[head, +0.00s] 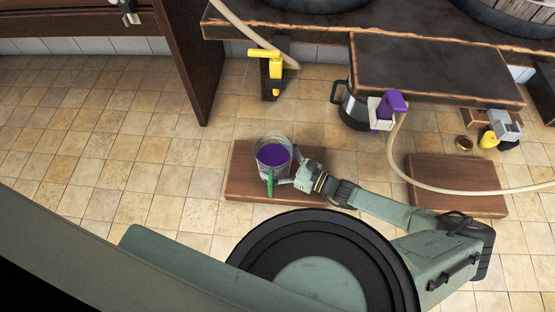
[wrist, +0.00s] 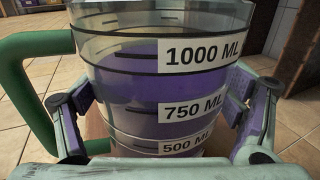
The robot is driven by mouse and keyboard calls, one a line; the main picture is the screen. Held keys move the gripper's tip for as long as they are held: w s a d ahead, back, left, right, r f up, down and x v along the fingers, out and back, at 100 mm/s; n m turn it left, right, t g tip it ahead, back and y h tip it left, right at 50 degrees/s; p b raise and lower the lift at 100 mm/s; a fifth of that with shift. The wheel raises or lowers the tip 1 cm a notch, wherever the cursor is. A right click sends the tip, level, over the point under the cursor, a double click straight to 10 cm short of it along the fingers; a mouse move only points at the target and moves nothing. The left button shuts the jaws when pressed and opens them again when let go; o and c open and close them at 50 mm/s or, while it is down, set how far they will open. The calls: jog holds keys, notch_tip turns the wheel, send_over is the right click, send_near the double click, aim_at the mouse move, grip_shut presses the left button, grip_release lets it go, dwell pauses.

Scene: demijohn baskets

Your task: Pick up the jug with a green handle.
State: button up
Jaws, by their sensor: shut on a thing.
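The jug (head: 273,155) is a clear measuring jug with a green handle and purple liquid inside. It stands upright on a brown wooden board (head: 240,180) in the head view. In the wrist view the jug (wrist: 160,70) fills the middle, with 500, 750 and 1000 ML marks. Its green handle (wrist: 20,90) is at the left there. My gripper (head: 287,178) is at the jug's near right side. In the wrist view its fingers lie on both sides of the jug's body, shut on it. The jug's base is hidden.
A second wooden board (head: 455,185) lies at the right. A dark-handled pot (head: 352,107) and a purple-topped item (head: 390,105) stand behind. A yellow device (head: 270,70) is at the back. A pale hose (head: 430,183) crosses the right. Tiled floor is clear at left.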

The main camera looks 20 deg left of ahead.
jog(key=shift+s+a+r+p, duration=0.15)
jog(key=shift+a+r+p, duration=0.05)
jog(key=shift+a, duration=0.35)
jog(key=shift+s+a+r+p, duration=0.1)
jog(key=shift+a+r+p, duration=0.1)
jog(key=shift+a, duration=0.3)
jog(key=shift+a, duration=0.15)
jog(key=s+a+r+p, duration=0.1)
jog(key=s+a+p, duration=0.1)
jog(key=a, duration=0.4)
jog(key=shift+a, duration=0.15)
dwell(1.2)
